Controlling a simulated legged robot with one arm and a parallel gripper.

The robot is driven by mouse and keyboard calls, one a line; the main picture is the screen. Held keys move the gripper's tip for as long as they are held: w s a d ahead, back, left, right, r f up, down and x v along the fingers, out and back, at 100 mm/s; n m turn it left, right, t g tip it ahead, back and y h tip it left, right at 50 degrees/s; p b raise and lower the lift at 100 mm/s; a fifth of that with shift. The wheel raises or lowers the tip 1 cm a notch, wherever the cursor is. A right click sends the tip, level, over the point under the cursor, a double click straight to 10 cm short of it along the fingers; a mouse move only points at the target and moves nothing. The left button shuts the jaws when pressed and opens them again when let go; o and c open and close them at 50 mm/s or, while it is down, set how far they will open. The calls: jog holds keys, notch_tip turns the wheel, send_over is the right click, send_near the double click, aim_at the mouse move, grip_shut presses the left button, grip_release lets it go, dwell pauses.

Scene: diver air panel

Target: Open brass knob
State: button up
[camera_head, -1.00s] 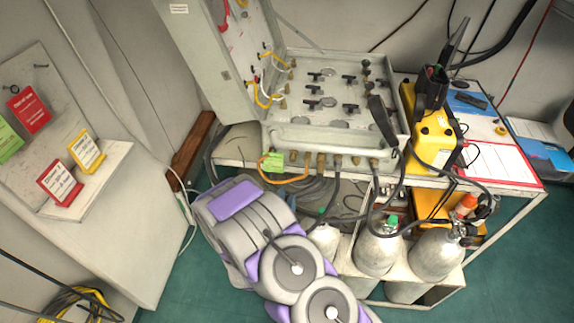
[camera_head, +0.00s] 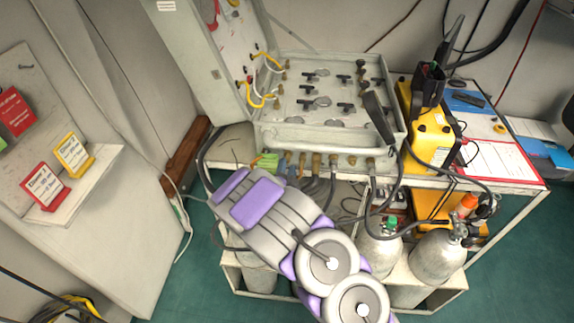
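The grey air panel case (camera_head: 275,137) stands open on the table, with its lid raised at the left. A row of brass fittings (camera_head: 303,160) runs along its front edge, and more brass parts (camera_head: 277,103) sit inside at the left. I cannot tell which of these is the brass knob. Black-handled valves (camera_head: 306,103) stand on the panel face. My grey and purple arm reaches from the bottom of the picture up to just below the left end of the fittings. I cannot make out my gripper, and it may be hidden behind the arm.
Hoses hang below the panel beside my arm. Silver cylinders (camera_head: 437,257) stand under the table. A yellow device (camera_head: 432,139) and a red-edged sheet (camera_head: 497,161) are at the right. Small signs (camera_head: 73,152) stand on the left shelf. Green floor shows between.

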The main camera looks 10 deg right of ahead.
jog(key=shift+w, duration=1.35)
jog(key=shift+d, duration=0.2)
jog(key=shift+c, duration=1)
grip_shut()
